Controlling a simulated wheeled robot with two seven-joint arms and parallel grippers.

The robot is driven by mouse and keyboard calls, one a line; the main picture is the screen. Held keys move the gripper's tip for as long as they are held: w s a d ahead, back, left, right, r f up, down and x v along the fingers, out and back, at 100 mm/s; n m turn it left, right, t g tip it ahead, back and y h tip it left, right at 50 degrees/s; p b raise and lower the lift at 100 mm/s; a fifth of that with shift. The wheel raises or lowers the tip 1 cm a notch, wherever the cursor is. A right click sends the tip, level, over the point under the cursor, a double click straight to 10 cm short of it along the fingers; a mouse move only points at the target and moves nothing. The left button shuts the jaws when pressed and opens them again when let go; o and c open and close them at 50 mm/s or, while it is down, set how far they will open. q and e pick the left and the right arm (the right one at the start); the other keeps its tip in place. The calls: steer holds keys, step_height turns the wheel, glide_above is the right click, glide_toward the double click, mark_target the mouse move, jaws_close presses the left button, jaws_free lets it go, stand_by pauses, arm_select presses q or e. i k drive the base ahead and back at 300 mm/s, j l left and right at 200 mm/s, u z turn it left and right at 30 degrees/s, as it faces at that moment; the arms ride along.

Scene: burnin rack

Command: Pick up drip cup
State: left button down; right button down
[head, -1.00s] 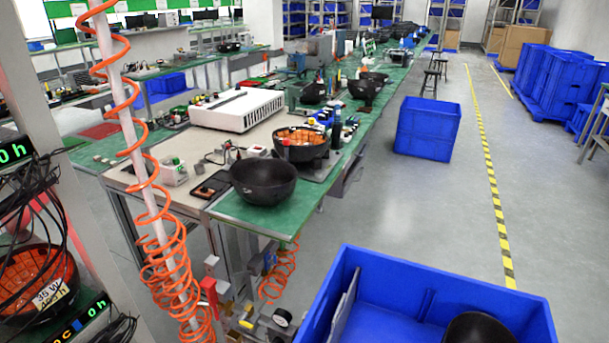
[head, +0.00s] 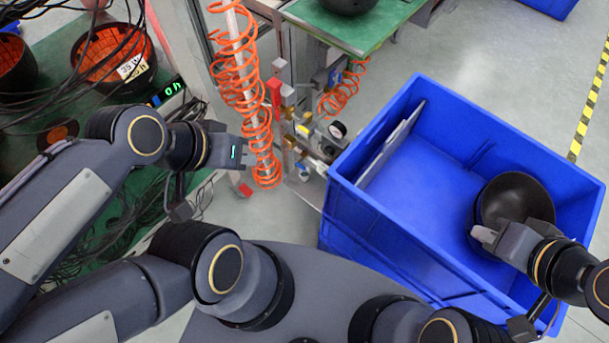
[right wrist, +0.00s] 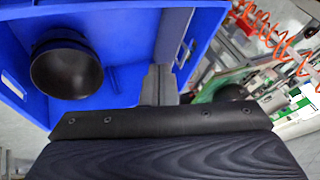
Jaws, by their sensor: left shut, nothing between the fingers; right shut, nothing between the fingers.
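A round black bowl (head: 512,198) sits inside the blue crate at its right end; it also shows in the right wrist view (right wrist: 67,68). I cannot tell whether this is the drip cup. A small clear-bottomed part (head: 303,172) hangs below the air fittings (head: 308,140), too small to make out. My right gripper (head: 484,234) is shut and empty, over the crate just left of the bowl's lower edge in the head view. It also shows in the right wrist view (right wrist: 158,82). My left gripper (head: 250,156) is shut and empty beside the orange coiled hose.
The blue crate (head: 395,225) has high walls and a grey divider (head: 391,143) at its left side. An orange coiled hose (head: 250,110) hangs on a white post. A rack with cables and orange-lined bowls (head: 115,62) stands at left. A green bench (head: 375,22) is behind.

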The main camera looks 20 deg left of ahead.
mark_target(305, 175)
steer(key=i+j+u, duration=0.1)
steer(key=j+u, duration=0.2)
steer(key=i+j+u, duration=0.15)
steer(key=j+u, duration=0.15)
steer(key=i+j+u, duration=0.2)
steer(key=u, duration=0.15)
steer(key=j, duration=0.15)
